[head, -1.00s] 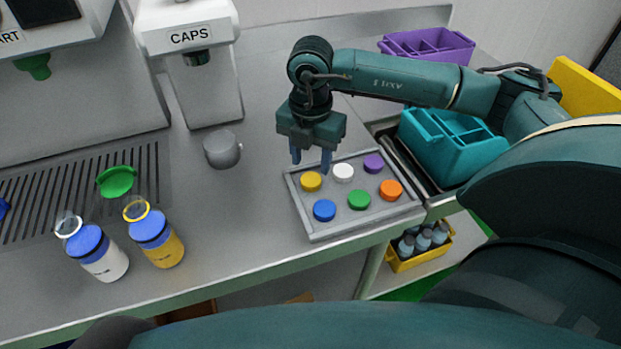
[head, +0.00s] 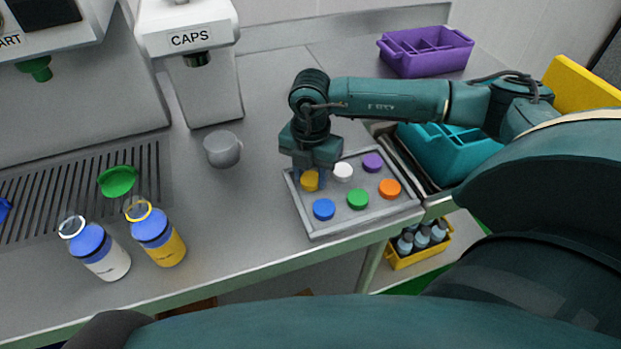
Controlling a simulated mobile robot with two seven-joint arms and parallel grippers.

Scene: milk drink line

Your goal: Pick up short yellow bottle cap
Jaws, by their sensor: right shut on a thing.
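The short yellow bottle cap (head: 310,182) sits at the back left of the grey cap tray (head: 330,229). My right gripper (head: 309,177) points down over it and is shut on it, with the fingers at its sides. The gripper body hides the far edge of the cap. Whether the cap is clear of the tray cannot be told. My left gripper is not in view.
White (head: 343,172), purple (head: 373,163), blue (head: 324,209), green (head: 358,199) and orange (head: 390,189) caps lie close by in the tray. A grey cup (head: 223,150) stands to the left. Two bottles (head: 158,238) stand at the front left.

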